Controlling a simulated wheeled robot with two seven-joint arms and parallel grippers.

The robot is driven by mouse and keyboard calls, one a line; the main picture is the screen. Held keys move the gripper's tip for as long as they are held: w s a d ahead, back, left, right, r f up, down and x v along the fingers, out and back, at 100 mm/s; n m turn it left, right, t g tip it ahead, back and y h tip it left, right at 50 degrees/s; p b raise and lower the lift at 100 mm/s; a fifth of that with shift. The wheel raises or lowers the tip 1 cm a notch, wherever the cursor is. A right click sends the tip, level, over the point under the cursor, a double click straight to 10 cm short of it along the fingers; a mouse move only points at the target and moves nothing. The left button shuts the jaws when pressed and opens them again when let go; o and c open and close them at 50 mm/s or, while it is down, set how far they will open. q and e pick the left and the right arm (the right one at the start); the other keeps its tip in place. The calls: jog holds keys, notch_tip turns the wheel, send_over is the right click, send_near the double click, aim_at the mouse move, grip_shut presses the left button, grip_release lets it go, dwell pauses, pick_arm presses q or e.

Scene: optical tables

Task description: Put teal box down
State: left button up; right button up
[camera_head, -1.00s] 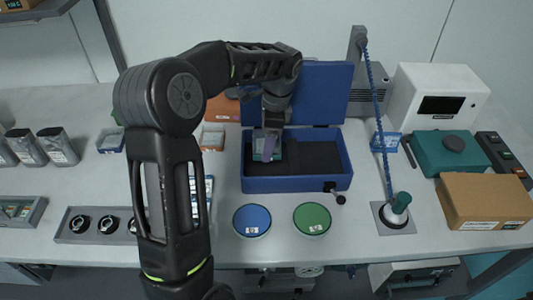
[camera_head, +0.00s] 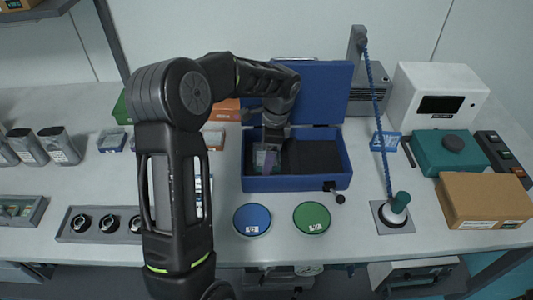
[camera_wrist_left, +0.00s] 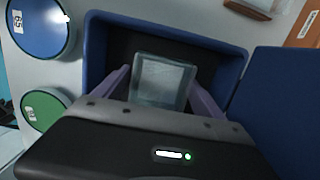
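The teal box (camera_head: 262,160) is inside the left compartment of the open blue case (camera_head: 300,184). In the left wrist view the box (camera_wrist_left: 161,82) looks grey-teal and sits between the two purple fingers, which meet its sides. My left gripper (camera_head: 268,155) reaches down into the case and is shut on the box. The wrist view also shows the gripper (camera_wrist_left: 160,88) over the case's dark floor. I cannot tell whether the box touches that floor. My right gripper is not in view.
The case's raised lid (camera_head: 325,92) stands behind it, with an empty right compartment. A blue disc (camera_head: 252,219) and a green disc (camera_head: 311,217) lie in front. A teal-handled tool on a cord (camera_head: 400,203) stands at right, near a cardboard box (camera_head: 487,200).

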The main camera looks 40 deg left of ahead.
pick_arm(q)
jog(key=shift+o, duration=0.9)
jog(key=shift+r, duration=0.15)
jog(key=r, duration=0.5)
jog(key=w+d+r, duration=0.1)
jog(key=r, duration=0.1)
jog(key=shift+r+b, duration=0.4)
jog(key=r+p, duration=0.1)
jog(key=r, duration=0.3)
jog(key=shift+d, duration=0.2)
